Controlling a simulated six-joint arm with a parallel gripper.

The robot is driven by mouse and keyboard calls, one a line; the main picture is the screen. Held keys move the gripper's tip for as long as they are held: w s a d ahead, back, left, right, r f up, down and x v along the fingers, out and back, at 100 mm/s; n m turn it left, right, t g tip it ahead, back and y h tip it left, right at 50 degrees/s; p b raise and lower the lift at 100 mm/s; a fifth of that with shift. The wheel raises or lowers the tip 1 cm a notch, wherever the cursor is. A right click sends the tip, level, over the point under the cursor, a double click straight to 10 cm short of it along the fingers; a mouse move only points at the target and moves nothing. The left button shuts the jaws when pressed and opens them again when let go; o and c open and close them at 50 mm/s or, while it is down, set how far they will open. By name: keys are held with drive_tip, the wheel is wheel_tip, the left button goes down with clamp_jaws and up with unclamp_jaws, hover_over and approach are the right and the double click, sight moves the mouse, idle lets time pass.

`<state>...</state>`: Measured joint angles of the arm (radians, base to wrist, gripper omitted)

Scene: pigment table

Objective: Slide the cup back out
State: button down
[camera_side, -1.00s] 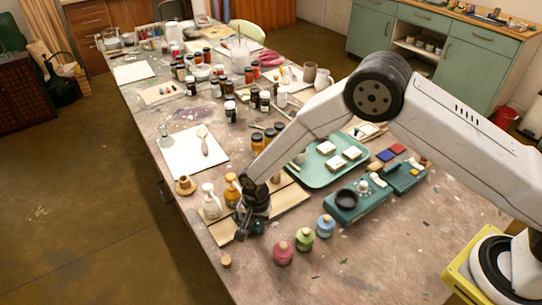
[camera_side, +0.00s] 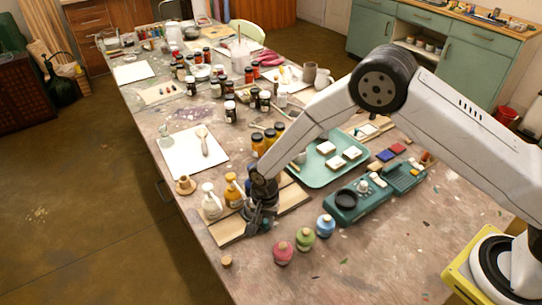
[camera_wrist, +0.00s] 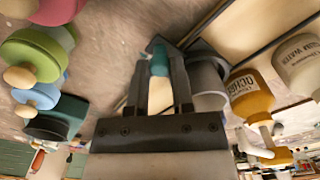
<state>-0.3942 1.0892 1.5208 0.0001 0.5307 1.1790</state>
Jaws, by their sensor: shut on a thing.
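A grey cup (camera_wrist: 208,84) shows in the wrist view beside the right finger of my gripper (camera_wrist: 159,72). A small teal piece (camera_wrist: 159,58) is between my fingertips, seemingly part of the cup; the exact contact is unclear. My gripper is shut on it. In the side view my gripper (camera_side: 258,222) is low at the wooden board (camera_side: 228,231) and hides the cup. An ochre bottle (camera_wrist: 250,94) stands right of the cup in the wrist view, with a gum water bottle (camera_wrist: 298,62) beyond it.
A teal device (camera_side: 358,202) and a teal tray (camera_side: 325,172) are farther right. A cork (camera_side: 226,261) lies near the table's front edge.

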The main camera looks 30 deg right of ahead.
drive_tip(key=d, duration=1.4)
drive_tip(key=c, duration=0.6)
unclamp_jaws()
drive_tip(key=shift+o, duration=0.6)
wheel_tip(320, 180, up, 8)
